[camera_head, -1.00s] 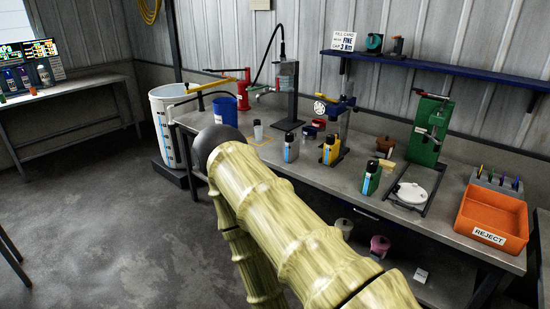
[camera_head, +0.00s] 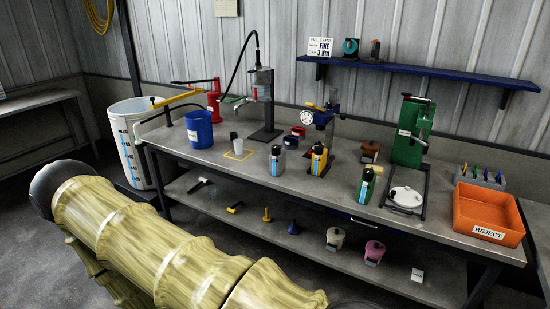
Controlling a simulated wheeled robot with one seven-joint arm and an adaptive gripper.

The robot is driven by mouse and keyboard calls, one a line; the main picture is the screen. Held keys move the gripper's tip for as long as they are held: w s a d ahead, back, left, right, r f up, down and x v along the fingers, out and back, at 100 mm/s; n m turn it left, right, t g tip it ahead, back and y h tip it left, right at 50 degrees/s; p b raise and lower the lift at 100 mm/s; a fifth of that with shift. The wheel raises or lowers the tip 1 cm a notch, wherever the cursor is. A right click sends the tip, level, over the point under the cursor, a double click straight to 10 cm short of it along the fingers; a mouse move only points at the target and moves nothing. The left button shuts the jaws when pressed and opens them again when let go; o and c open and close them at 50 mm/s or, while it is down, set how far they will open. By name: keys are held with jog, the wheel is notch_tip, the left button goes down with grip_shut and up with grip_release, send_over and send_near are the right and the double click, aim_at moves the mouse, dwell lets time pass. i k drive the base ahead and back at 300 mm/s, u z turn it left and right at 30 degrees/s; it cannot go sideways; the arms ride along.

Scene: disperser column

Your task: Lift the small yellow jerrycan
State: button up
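The small yellow jerrycan (camera_head: 319,160) stands upright on the workbench (camera_head: 228,172), near its middle. It has a dark cap and a blue and white label. My bamboo-patterned arm crosses the lower left, well away from the jerrycan. My gripper is not in view.
A grey jerrycan (camera_head: 277,160) stands left of the yellow one and a green jerrycan (camera_head: 363,187) to its right. A white scale (camera_head: 405,197), green press (camera_head: 412,133) and orange reject bin (camera_head: 487,214) are further right. A blue bucket (camera_head: 199,130) is left.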

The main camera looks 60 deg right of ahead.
aim_at(319, 164)
jog(key=u, duration=0.05)
jog(key=i, duration=1.6)
jog(key=z, duration=0.85)
jog(key=i, duration=0.85)
jog(key=z, duration=1)
